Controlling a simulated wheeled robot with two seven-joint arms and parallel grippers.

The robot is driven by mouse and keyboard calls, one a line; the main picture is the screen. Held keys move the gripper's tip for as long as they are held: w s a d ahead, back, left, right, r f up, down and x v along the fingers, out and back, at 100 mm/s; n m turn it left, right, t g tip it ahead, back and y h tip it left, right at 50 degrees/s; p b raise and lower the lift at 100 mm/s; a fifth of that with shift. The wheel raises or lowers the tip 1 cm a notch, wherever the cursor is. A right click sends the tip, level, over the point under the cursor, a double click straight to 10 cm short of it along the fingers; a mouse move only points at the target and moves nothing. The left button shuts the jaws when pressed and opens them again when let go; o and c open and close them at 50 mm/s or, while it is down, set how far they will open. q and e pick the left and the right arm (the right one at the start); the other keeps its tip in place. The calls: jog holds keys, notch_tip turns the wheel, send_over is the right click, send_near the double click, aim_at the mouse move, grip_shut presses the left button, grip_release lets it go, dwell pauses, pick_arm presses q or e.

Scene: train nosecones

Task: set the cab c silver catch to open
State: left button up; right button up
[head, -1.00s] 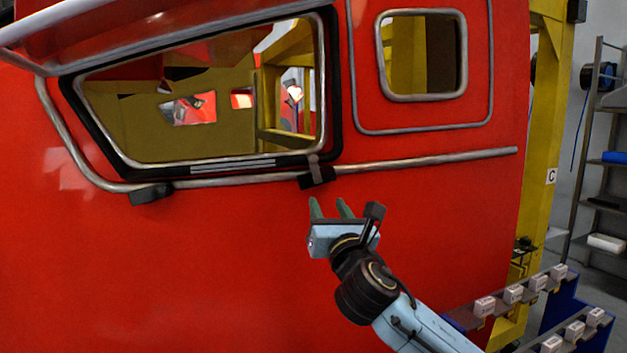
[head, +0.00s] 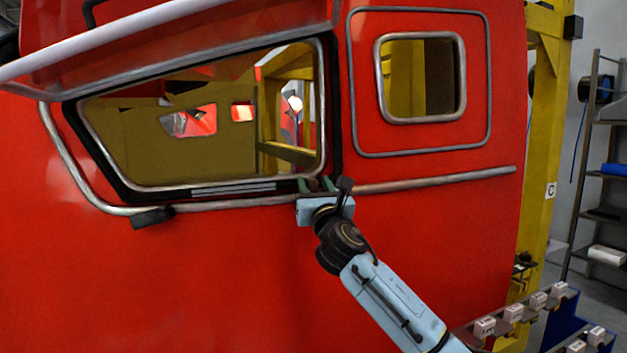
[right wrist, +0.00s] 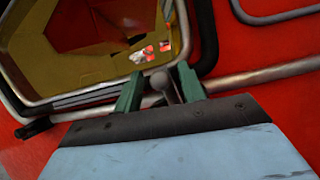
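The red cab (head: 240,270) stands beside a yellow post carrying a C sign (head: 551,190). Its large slanted window has a black frame (head: 333,100). The silver catch (right wrist: 160,80) shows in the right wrist view as a small grey knob on a short stem at the window's lower edge. My right gripper (head: 318,185) is at the window's lower right corner and hides the catch in the head view. Its two green fingers (right wrist: 160,88) are apart, one on each side of the catch, with gaps visible; I cannot tell whether either touches it. My left gripper is not in view.
A silver rail (head: 440,180) runs along the cab below the windows. A black block (head: 152,217) sits at the window's lower left. A small square window (head: 421,78) is to the right. Racks with white boxes (head: 513,313) stand at the lower right.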

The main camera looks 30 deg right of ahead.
jog(key=shift+w+d+r, duration=0.1)
jog(key=shift+w+r, duration=0.1)
jog(key=shift+w, duration=0.3)
jog(key=shift+c, duration=0.4)
grip_shut()
